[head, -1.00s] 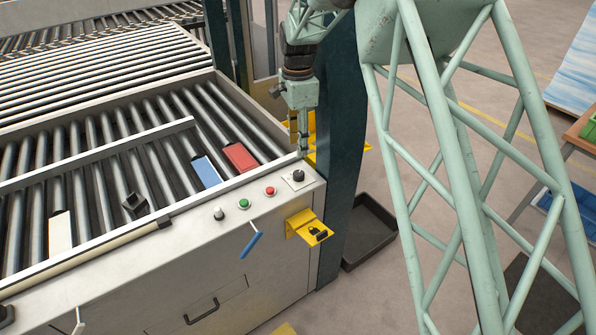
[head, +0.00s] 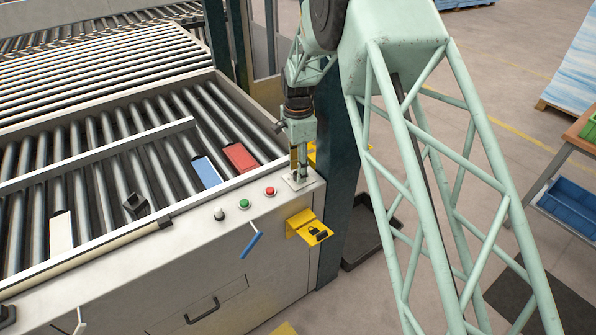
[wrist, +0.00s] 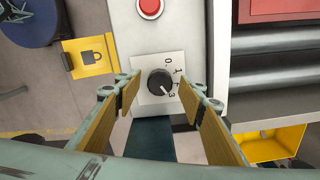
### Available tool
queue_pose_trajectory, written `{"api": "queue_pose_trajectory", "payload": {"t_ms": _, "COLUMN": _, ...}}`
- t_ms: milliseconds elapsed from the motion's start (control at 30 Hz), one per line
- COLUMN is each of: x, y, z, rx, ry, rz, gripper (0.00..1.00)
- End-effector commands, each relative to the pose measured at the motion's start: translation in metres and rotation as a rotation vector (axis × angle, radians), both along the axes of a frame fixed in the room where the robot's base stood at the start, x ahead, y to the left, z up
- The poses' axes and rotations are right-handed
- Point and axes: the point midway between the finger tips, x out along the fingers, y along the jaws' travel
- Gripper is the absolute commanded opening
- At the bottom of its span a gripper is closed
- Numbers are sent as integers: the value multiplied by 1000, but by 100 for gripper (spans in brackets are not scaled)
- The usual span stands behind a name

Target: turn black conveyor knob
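The black conveyor knob (wrist: 160,82) sits on a pale square plate (wrist: 157,66) with number marks, near the end of the conveyor's front ledge. In the wrist view my gripper (wrist: 159,82) is open, with one yellow-brown finger on each side of the knob and a gap showing on both sides. In the head view my gripper (head: 300,178) points down at the plate, and its fingers hide the knob there. Whether the fingertips are level with the knob is hard to tell.
A red button (head: 270,191), a green button (head: 244,203) and a pale knob (head: 219,214) line the ledge to the left. A yellow bracket with a padlock (head: 308,226) juts from the front. A dark post (head: 343,190) stands close to the right.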

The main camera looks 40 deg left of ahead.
Motion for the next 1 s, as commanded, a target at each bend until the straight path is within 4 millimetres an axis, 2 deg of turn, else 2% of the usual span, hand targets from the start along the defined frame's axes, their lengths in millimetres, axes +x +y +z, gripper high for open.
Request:
{"api": "queue_pose_trajectory", "payload": {"t_ms": 467, "x": 0, "y": 0, "z": -7, "rx": 1, "ry": -1, "rz": 0, "gripper": 37}}
{"api": "queue_pose_trajectory", "payload": {"t_ms": 767, "x": 0, "y": 0, "z": -7, "rx": 1, "ry": -1, "rz": 0, "gripper": 12}}
{"api": "queue_pose_trajectory", "payload": {"t_ms": 1000, "x": 0, "y": 0, "z": -8, "rx": 1, "ry": -1, "rz": 9, "gripper": 12}}
